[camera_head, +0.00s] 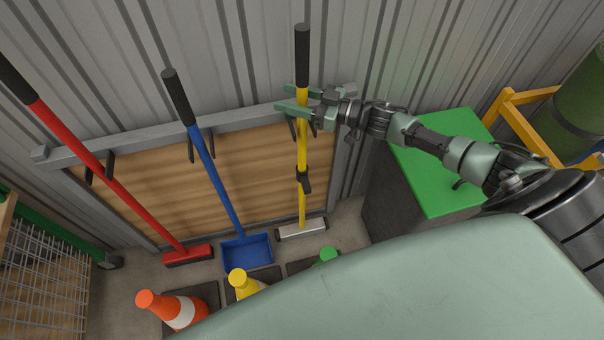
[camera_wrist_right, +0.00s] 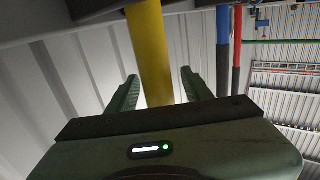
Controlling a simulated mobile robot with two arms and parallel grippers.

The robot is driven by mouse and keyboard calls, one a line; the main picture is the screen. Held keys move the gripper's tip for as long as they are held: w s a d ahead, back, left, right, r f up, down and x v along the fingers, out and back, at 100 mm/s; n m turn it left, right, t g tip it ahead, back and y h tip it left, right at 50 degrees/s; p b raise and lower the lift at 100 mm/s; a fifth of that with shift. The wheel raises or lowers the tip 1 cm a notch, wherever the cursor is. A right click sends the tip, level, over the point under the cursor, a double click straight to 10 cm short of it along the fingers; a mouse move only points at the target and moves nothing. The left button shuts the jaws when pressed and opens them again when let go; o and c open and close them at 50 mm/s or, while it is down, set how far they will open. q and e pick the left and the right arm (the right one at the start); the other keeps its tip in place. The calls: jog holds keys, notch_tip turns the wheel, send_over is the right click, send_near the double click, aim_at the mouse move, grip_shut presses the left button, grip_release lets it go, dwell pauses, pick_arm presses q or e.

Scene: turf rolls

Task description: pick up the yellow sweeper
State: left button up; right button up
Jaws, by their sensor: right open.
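The yellow sweeper (camera_head: 302,150) stands upright at the wall rack, with a black grip at the top and a pale head on the floor. My right gripper (camera_head: 282,98) is open at the upper part of its pole, with one finger showing above the other. In the right wrist view the yellow pole (camera_wrist_right: 150,55) runs between the two open fingers (camera_wrist_right: 158,92). I cannot tell whether either finger touches it. My left gripper is not in view.
A blue dustpan (camera_head: 214,175) and a red broom (camera_head: 105,170) hang left of the sweeper on the rack rail (camera_head: 240,118). Orange (camera_head: 172,308), yellow (camera_head: 240,284) and green (camera_head: 328,255) cones stand below. A green-topped box (camera_head: 440,165) is on the right.

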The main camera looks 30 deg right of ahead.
grip_shut()
jog(key=shift+r, duration=0.2)
